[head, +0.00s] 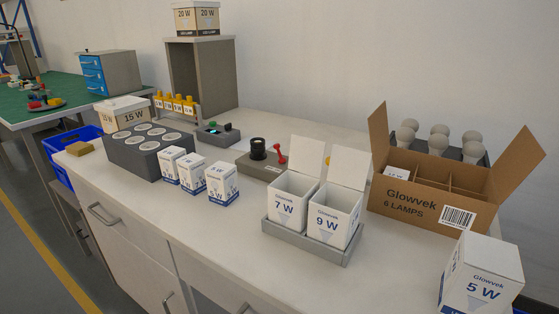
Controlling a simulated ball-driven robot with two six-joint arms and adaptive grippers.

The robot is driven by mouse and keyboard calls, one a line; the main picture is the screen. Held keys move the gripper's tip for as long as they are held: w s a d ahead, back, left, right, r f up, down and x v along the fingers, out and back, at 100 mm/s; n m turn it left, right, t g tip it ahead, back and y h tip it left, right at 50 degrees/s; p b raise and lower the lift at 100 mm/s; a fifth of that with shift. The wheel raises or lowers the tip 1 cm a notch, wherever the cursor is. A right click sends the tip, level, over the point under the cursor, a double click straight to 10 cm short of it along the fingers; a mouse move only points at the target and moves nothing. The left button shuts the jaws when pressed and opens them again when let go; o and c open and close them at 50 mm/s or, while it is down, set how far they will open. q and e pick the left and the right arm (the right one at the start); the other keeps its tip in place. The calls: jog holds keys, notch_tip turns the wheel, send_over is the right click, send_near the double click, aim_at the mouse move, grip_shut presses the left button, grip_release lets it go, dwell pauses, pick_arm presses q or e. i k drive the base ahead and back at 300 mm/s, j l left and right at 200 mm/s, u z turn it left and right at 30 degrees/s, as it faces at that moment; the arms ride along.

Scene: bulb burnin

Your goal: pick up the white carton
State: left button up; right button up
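Several white cartons are in the head view, and I cannot tell which one the task means. The largest, a closed Glowvek 5 W carton (482,278), is at the lower right corner, its bottom partly cut off by the frame. An open 7 W carton (289,206) and an open 9 W carton (327,222) stand side by side in a grey tray (300,248), lids up. Three small closed cartons stand left of centre: one at left (171,160), one in the middle (192,174), one at right (222,183). Neither of my grippers is in view.
A brown Glowvek box (428,205) with open flaps stands at the right, with several bulbs (440,139) behind it. A dark block with round sockets (148,152) and a black-and-red fixture (262,159) are farther left. The bench front (200,225) is clear.

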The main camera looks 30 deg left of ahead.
aim_at(168, 156)
jog(key=u, duration=1.65)
